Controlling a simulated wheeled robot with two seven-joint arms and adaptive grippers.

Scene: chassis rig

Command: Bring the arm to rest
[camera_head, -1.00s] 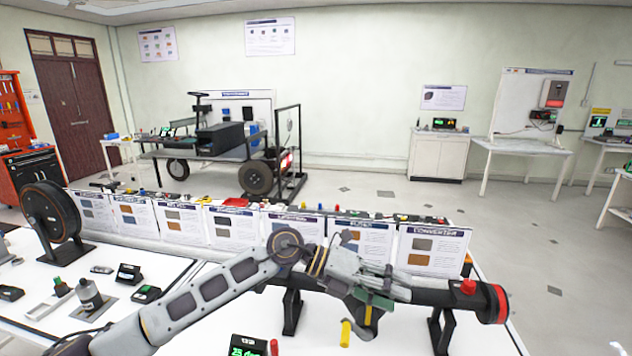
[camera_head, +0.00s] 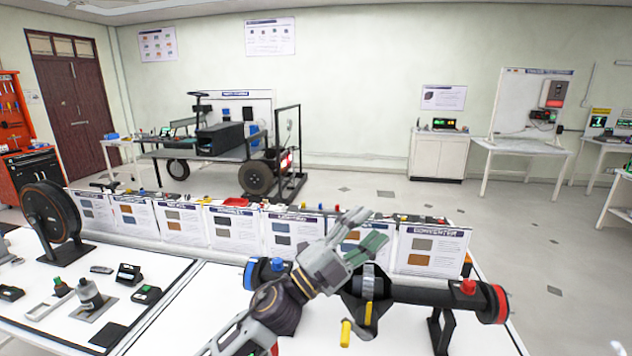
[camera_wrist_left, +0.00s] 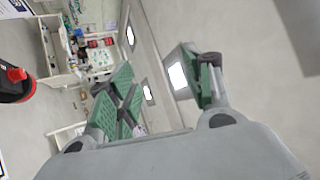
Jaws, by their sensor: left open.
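My left arm comes in from the bottom of the head view. Its left gripper (camera_head: 368,232) points up and to the right, in front of the row of information cards. In the left wrist view the two green-padded fingers (camera_wrist_left: 165,90) stand apart with nothing between them. In the head view the gripper and wrist cover part of a black cylinder on stands (camera_head: 430,293). This cylinder has a red end at the right, a blue end (camera_head: 255,272) at the left and yellow-tipped handles (camera_head: 347,333) below. My right gripper is not in view.
A row of cards (camera_head: 182,224) stands along the table's back edge. A black reel (camera_head: 50,213) and several small devices (camera_head: 129,273) stand on the left table. A wheeled chassis rig (camera_head: 222,140) stands behind on the floor. The air above the tables looks clear.

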